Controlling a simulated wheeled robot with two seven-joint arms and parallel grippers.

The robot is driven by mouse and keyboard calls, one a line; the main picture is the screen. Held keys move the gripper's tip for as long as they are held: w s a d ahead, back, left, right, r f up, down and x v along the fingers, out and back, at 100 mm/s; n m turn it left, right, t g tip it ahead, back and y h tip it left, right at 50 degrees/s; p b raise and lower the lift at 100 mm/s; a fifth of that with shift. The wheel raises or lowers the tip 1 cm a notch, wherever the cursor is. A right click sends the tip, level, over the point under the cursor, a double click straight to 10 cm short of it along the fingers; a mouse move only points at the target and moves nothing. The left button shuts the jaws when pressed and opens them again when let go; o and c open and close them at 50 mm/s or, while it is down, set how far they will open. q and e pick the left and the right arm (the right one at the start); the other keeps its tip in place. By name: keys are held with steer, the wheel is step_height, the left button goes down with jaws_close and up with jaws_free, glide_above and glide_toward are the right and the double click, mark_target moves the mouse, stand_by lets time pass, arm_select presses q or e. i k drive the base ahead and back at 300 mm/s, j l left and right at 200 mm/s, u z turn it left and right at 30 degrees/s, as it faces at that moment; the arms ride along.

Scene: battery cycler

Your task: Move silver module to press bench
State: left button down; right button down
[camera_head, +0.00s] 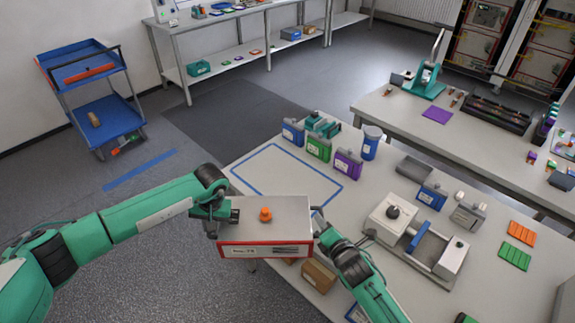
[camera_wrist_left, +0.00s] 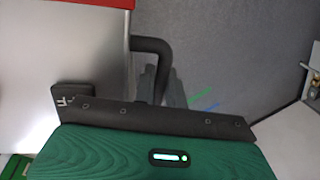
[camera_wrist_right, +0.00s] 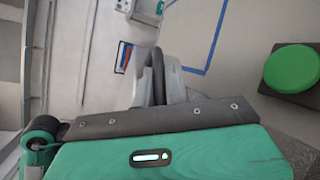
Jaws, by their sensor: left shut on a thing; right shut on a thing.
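The silver module (camera_head: 285,207) is a box with a silver top, an orange knob and a red-edged front with a label. Both my grippers hold it at opposite ends, roughly level, in front of the near bench. My left gripper (camera_head: 216,214) is shut on its left side handle; this dark handle (camera_wrist_left: 150,50) shows in the left wrist view. My right gripper (camera_head: 325,232) is shut at its right end; a dark handle (camera_wrist_right: 155,75) shows in the right wrist view. A teal lever press (camera_head: 426,82) stands on the back right bench (camera_head: 385,107).
The near bench (camera_head: 395,160) has a blue taped outline (camera_head: 285,148), partly hidden by the module. Green, blue and purple blocks (camera_head: 318,147) stand beside it. A white device with a blue handle (camera_head: 415,240) stands further right. A blue cart (camera_head: 105,118) stands at left.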

mark_target(289, 182)
steer(key=i+l, duration=0.15)
steer(key=i, duration=0.35)
steer(key=i+l, duration=0.15)
steer(key=i, duration=0.4)
